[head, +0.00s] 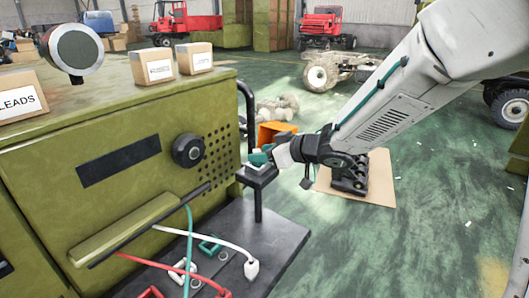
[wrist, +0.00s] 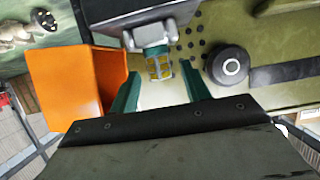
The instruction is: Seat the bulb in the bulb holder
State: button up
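The bulb (wrist: 160,68), yellow with a teal frame, shows in the wrist view just below a grey bracket-like part (wrist: 150,34), which looks like the bulb holder. The bulb's upper end meets this part; how deep it sits is hidden. My gripper (wrist: 161,72) has its two teal fingers spread, one on each side of the bulb, with visible gaps between. In the head view my gripper (head: 262,156) is at the small dark stand (head: 257,173) beside the green cabinet; the bulb cannot be made out there.
The green cabinet (head: 110,110) with a black knob (head: 188,150) stands at left. An orange box (head: 277,132) is behind my gripper and shows large in the wrist view (wrist: 75,85). Red, white and teal cables lie on the dark shelf (head: 270,225). The floor at right is mostly open.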

jog(key=shift+r, duration=0.2)
jog(key=s+d+r+m+t+h, duration=0.1)
jog(key=s+d+r+m+h, duration=0.15)
jog(key=d, duration=0.45)
jog(key=s+d+r+m+t+h, duration=0.1)
jog(key=s+d+r+t+h, duration=0.2)
jog(key=d, duration=0.4)
jog(key=s+d+r+m+h, duration=0.1)
jog(key=d+r+m+h, duration=0.2)
jog(key=d, duration=0.5)
jog(key=s+d+m+g+h, duration=0.3)
jog(key=s+d+h, duration=0.25)
jog(key=s, duration=0.25)
jog(key=s+a+f+g+y, duration=0.1)
jog(key=s+g, duration=0.3)
jog(key=s, duration=0.6)
jog(key=s+a+f+g+y, duration=0.2)
jog(key=s+f+g, duration=0.2)
jog(key=s, duration=0.7)
jog(key=shift+a+m, duration=0.35)
jog(key=shift+m, duration=0.1)
